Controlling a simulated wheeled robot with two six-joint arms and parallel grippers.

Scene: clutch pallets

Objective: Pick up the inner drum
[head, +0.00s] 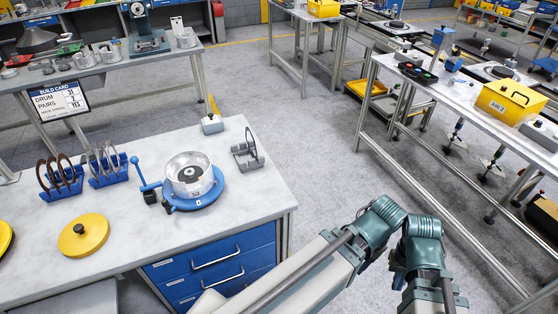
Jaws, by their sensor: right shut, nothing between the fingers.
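A silvery round drum (171,167) sits upright on a blue round fixture (205,201) on the near table. A darker round part with a black centre (189,174) shows inside it. I cannot tell for sure which of these is the inner drum. My right arm reaches in from the bottom and bends at teal joints right of the table. My right gripper (432,298) is at the bottom edge, partly cut off, shut and empty, well away from the drum. My left gripper is not in view.
Blue racks (62,186) with upright rings stand left of the drum. A yellow lid with a black knob (84,236) lies in front. A grey stand with a ring (249,158) is to the right. Another bench (440,92) holds a yellow box (510,101). Floor between is clear.

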